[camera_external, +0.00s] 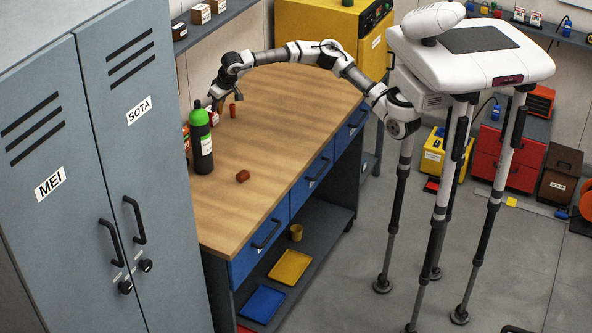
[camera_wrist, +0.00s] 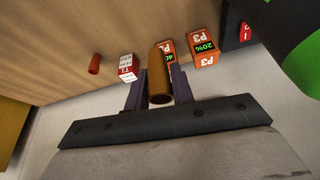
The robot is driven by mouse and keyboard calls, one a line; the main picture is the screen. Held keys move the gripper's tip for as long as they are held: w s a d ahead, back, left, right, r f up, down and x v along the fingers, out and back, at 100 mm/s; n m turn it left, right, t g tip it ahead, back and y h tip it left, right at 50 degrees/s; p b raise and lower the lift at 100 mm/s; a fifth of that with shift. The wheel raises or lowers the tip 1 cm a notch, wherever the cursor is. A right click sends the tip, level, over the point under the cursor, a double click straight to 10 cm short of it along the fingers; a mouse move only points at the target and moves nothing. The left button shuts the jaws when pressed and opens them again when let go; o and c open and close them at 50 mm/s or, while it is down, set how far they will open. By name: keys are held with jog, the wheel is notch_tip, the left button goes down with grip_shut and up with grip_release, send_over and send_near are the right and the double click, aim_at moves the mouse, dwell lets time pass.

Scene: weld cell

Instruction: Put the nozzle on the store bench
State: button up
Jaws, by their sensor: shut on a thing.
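My gripper (camera_wrist: 160,94) is shut on a hollow brass-coloured tube, which looks like the nozzle (camera_wrist: 161,72). Its open end faces the camera between the two dark fingers. In the external view my gripper (camera_external: 216,100) is low at the far left side of the wooden bench (camera_external: 275,120), close to the small boxes; the held tube is hard to make out there. A separate copper-orange cylinder (camera_wrist: 95,64) stands on the wood and also shows in the external view (camera_external: 233,110). I cannot tell which surface is the store bench.
Small boxes, one white and red (camera_wrist: 127,67) and one orange (camera_wrist: 203,47), stand close around the gripper. A black bottle with a green cap (camera_external: 202,150) and a red-brown block (camera_external: 243,176) are nearer the front. The bench's right side is clear. Grey lockers (camera_external: 95,150) stand left.

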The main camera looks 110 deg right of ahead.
jog(key=s+d+f+m+p, duration=0.1)
jog(key=d+f, duration=0.2)
jog(key=d, duration=0.3)
jog(key=d+f+m, duration=0.1)
jog(key=d+f, duration=0.2)
jog(key=d, duration=0.4)
jog(key=m+g+p, duration=0.1)
jog(key=p, duration=0.1)
send_over(225, 105)
jog(key=a, duration=0.2)
jog(key=shift+h, duration=0.3)
jog(key=f+p, duration=0.1)
jog(key=f, duration=0.5)
jog(key=s+f+p, duration=0.1)
jog(key=f, duration=0.2)
jog(key=shift+d+f+p, duration=0.25)
jog(key=shift+f+p, duration=0.1)
jog(key=shift+f, duration=0.15)
jog(key=o, duration=0.9)
jog(key=shift+o, duration=0.5)
